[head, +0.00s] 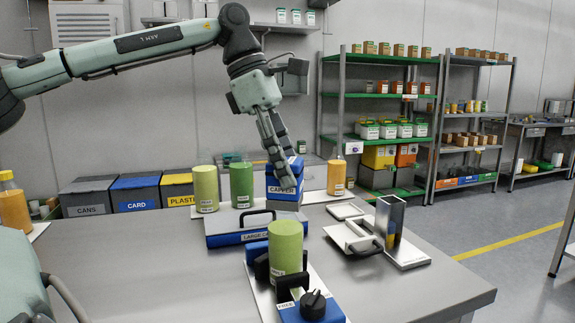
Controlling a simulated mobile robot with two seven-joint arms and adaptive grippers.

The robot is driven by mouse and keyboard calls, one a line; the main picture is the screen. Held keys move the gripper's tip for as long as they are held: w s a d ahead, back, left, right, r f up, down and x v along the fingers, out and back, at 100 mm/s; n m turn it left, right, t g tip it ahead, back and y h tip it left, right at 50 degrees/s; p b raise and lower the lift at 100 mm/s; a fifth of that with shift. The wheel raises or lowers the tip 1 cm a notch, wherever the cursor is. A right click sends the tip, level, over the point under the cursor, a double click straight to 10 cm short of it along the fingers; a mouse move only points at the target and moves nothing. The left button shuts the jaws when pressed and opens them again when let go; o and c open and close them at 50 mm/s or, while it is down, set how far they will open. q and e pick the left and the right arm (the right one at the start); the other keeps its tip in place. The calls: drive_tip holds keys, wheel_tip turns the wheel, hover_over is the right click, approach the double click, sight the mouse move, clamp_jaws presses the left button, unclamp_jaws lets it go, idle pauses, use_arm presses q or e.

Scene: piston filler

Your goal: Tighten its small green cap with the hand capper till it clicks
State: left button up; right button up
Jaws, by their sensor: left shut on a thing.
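My left gripper (282,160) reaches down from the upper left and is shut on the blue hand capper (284,184), a block with a "CAPPER" label. It holds it upright over the back of the table; I cannot tell whether its base touches anything. A green cylinder-shaped bottle (285,246) stands in a blue fixture (312,310) with black jaws and a black knob, at the front. The capper is behind this bottle, apart from it. I cannot make out a small green cap on it. My right gripper is not in view.
Two green bottles (206,189) (241,186) and an orange one (336,178) stand at the back. A blue "LARGE CA…" box (235,228), a handled white plate (346,232) and a square metal post (390,222) are on the table (420,290). The right front is clear.

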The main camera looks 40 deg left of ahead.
use_arm(q)
drive_tip(key=shift+r, duration=0.15)
drive_tip(key=shift+n+b, duration=0.3)
drive_tip(key=shift+b, duration=0.05)
drive_tip(key=shift+n+t+y+b, duration=0.3)
drive_tip(key=shift+n+b, duration=0.35)
drive_tip(key=shift+n, duration=0.25)
drive_tip(key=n+t+y+b, duration=0.1)
drive_tip(key=n+b, duration=0.1)
drive_tip(key=n, duration=0.2)
drive_tip(key=shift+w+a+n+y+b, duration=0.1)
drive_tip(key=shift+n+y+b, duration=0.35)
drive_tip(key=shift+n, duration=0.15)
